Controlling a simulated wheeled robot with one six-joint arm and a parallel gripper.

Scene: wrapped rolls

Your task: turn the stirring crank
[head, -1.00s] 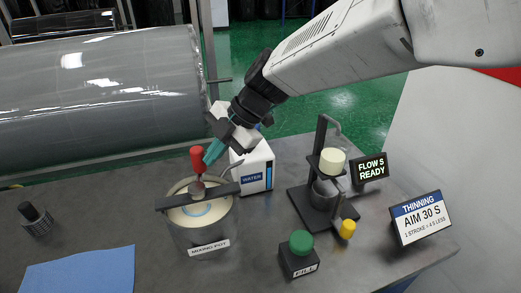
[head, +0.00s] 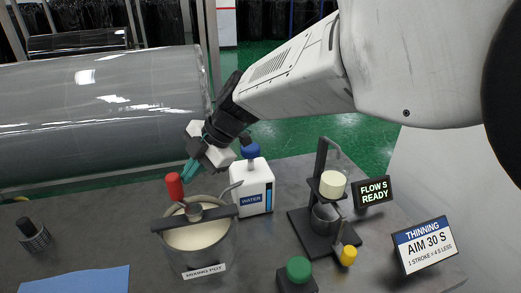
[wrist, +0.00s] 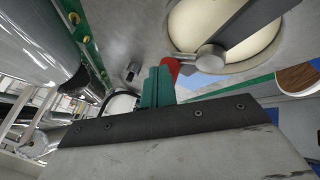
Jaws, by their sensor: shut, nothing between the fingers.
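The mixing pot (head: 204,272) stands on the bench, with cream-coloured liquid inside and a dark bar (head: 222,213) across its top. The stirring crank has a metal hub on the bar and an upright red handle (head: 174,187), now toward the pot's back left. The red handle (wrist: 172,66) and hub (wrist: 210,55) also show in the wrist view. My gripper (head: 191,169) has teal fingers, shut with nothing between them. They are right beside the handle, on its right in the head view. Whether they touch it I cannot tell. The teal fingers partly hide the handle in the wrist view.
A water jug (head: 252,190) with a blue cap stands close behind the pot. A dark stand with a cup (head: 333,184), a green button (head: 299,269) and signs (head: 427,245) are to the right. A blue cloth (head: 75,281) and a black-capped jar (head: 32,234) lie left.

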